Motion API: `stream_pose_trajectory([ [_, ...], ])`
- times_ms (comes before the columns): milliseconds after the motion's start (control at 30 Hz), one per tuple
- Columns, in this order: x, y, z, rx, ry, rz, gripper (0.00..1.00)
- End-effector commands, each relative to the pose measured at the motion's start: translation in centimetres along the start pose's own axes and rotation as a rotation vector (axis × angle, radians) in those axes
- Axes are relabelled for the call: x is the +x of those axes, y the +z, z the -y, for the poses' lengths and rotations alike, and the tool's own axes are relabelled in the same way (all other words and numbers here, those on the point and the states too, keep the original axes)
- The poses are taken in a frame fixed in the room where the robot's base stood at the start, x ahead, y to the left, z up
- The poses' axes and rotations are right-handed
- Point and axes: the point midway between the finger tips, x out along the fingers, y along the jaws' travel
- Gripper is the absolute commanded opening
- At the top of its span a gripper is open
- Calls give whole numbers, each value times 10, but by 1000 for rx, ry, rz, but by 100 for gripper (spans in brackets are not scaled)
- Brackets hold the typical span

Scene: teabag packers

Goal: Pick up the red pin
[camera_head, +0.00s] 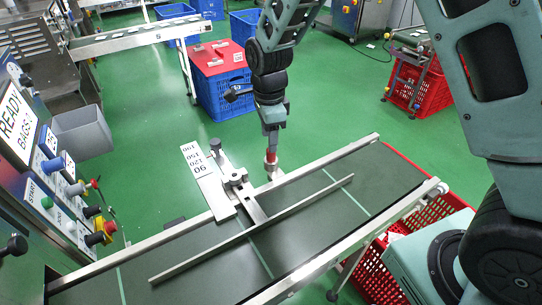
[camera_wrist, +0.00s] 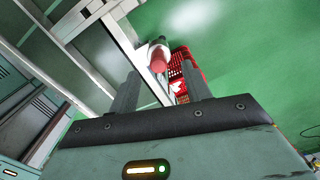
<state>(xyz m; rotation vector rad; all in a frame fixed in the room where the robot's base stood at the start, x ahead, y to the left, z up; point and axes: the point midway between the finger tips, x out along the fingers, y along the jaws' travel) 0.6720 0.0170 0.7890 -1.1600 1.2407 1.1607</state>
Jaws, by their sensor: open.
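The red pin (camera_head: 271,157) stands at the far edge of the conveyor, beside the metal guide bracket. Its red head also shows in the wrist view (camera_wrist: 160,58), between my two fingers as seen from there. My gripper (camera_head: 272,138) points down just above the pin in the head view. In the wrist view my gripper (camera_wrist: 160,72) has its fingers spread apart with nothing held. I cannot tell the exact gap between fingertips and pin. The pin's lower part is hard to make out.
The dark conveyor (camera_head: 200,275) has a raised metal guide rail (camera_head: 260,228) across it. A control panel (camera_head: 50,180) with knobs is at left. Red crates (camera_head: 430,215) and a blue crate (camera_head: 222,98) stand on the green floor.

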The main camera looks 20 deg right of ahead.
Motion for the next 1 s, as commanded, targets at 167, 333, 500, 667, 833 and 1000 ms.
stream_pose_trajectory([
  [167,18,-4,-2,1,4,0,48],
  [333,43,-6,-3,-1,2,-1,48],
  [500,53,-6,-3,0,-1,0,48],
  [667,53,-6,-3,-1,-1,0,48],
  [833,53,-6,-3,-1,-1,-1,15],
  [1000,53,-6,-3,-1,-1,-1,0],
])
